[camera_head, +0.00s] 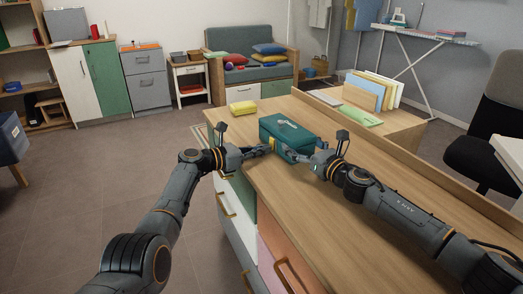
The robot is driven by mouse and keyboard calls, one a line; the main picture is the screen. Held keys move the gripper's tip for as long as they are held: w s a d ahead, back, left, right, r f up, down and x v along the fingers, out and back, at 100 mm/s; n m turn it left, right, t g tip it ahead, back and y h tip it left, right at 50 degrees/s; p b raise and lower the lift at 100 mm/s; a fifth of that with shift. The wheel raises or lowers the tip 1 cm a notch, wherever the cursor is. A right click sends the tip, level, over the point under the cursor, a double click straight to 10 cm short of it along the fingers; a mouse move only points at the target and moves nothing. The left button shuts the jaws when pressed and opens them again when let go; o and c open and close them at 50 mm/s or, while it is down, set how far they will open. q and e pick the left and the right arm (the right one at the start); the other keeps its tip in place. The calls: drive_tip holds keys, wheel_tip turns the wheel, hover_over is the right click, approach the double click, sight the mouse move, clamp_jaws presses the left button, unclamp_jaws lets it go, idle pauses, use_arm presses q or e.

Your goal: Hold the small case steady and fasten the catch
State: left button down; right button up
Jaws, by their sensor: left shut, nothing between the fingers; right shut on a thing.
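The small case (288,129) is a dark green box with a closed lid and a light mark on top. It sits on the wooden desk near its left edge. A yellow spot, possibly the catch (272,143), shows on its near left side. My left gripper (267,149) is shut and empty, its tips close to that side at the yellow spot. My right gripper (291,153) is shut on the case at its near right end. The fingers partly hide the lower front, and I cannot tell whether the catch is fastened.
A yellow block (243,107) lies behind the case at the desk's far left. A raised ledge (440,165) runs along the desk's right side. The near desk top (330,230) is clear.

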use_arm(q)
drive_tip(key=shift+w+d+f, duration=0.1)
drive_tip(key=shift+w+d, duration=0.05)
drive_tip(key=shift+d, duration=0.1)
drive_tip(key=shift+v, duration=0.9)
drive_tip(key=v, duration=1)
drive_tip(key=shift+a, duration=0.1)
use_arm(e)
drive_tip(key=o, duration=1.3)
